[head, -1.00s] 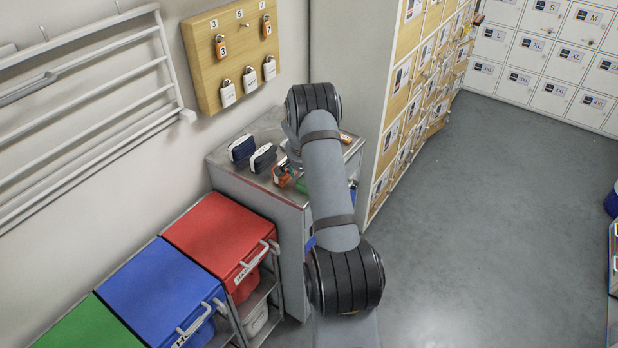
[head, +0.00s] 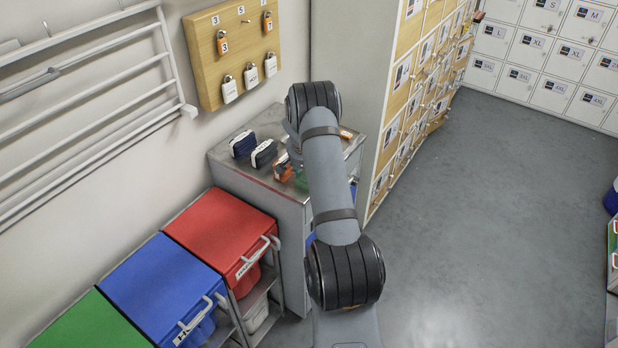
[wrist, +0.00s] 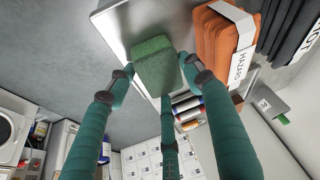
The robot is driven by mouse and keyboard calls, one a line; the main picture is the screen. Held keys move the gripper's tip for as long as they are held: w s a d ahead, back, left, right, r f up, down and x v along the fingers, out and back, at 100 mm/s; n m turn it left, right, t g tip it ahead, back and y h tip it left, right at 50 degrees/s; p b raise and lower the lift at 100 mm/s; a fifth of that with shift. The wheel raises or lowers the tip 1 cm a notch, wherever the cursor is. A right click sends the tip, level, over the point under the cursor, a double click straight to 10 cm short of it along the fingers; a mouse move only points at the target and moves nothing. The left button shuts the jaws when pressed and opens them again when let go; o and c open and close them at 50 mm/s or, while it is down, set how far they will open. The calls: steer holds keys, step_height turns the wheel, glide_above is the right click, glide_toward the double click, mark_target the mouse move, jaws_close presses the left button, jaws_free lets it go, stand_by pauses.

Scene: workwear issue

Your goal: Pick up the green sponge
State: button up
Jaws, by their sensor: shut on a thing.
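The green sponge (wrist: 154,50) is a block seen in the wrist view, between the teal fingers of my gripper (wrist: 158,72). The gripper is shut on it, with fingers on its left and right sides and a third finger below it in the picture. The sponge appears over the edge of a metal cabinet top (wrist: 116,22); whether it still touches the top I cannot tell. In the head view only a bit of green (head: 301,182) shows beside my arm, which hides most of the gripper.
A folded orange cloth labelled HAZARD (wrist: 213,45) lies close to the right of the sponge, with dark folded items (wrist: 290,25) beyond. In the head view, two dark bundles (head: 253,149) sit on the cabinet (head: 225,160). Red (head: 220,232) and blue (head: 158,285) bins stand nearby; lockers (head: 425,75) stand behind.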

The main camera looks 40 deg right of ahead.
steer(key=shift+r+b, duration=0.3)
steer(key=shift+r, duration=0.05)
steer(key=r+b, duration=0.1)
steer(key=s+r+b, duration=0.1)
steer(key=r, duration=0.1)
steer(key=shift+d+r, duration=0.1)
steer(key=shift+r, duration=0.2)
steer(key=s+r+b, duration=0.1)
steer(key=s+r, duration=0.1)
steer(key=s, duration=0.1)
steer(key=s+r+b, duration=0.1)
steer(key=s+r, duration=0.1)
steer(key=s, duration=0.2)
steer(key=s+r+b, duration=0.2)
steer(key=s, duration=0.1)
steer(key=shift+s+d+r, duration=0.1)
steer(key=shift+s+r, duration=0.25)
steer(key=shift+o, duration=0.9)
steer(key=c, duration=0.5)
steer(key=shift+c, duration=0.4)
